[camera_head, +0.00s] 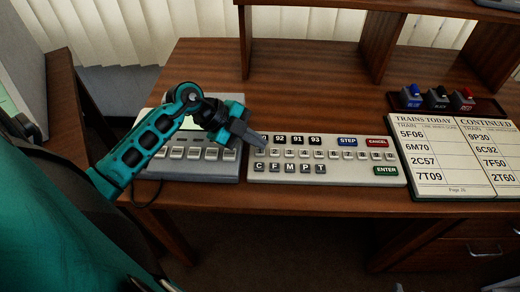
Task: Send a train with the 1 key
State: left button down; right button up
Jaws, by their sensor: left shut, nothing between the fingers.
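A pale key panel (340,173) lies on the wooden desk. It has a top row of dark keys, a row of number keys, a row of letter keys, a blue STEP key (347,142), a red CANCEL key (377,142) and a green ENTER key (386,171). My left gripper (259,145) is shut and empty, its tip at the panel's left end. The tip is over or just above the left end of the number row and partly covers the 1 key (260,153). I cannot tell whether it touches the key. My right gripper is not in view.
A grey unit (196,171) with a row of switches stands left of the panel, under my left arm. An open train list (450,160) lies at right, with a tray of blue, black and red stamps (438,98) behind it. The desk behind the panel (300,90) is clear.

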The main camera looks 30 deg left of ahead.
aim_at(256, 152)
pick_arm(q)
jog(key=shift+f, duration=0.1)
dwell(0.7)
jog(key=shift+f, duration=0.35)
jog(key=shift+f, duration=0.35)
dwell(0.7)
jog(key=shift+r+p, duration=0.8)
jog(key=shift+p, duration=0.5)
jog(key=shift+r, duration=0.1)
notch_tip(256, 152, up, 3)
jog(key=p, duration=0.3)
jog(key=shift+r+p, duration=0.8)
jog(key=shift+r, duration=0.15)
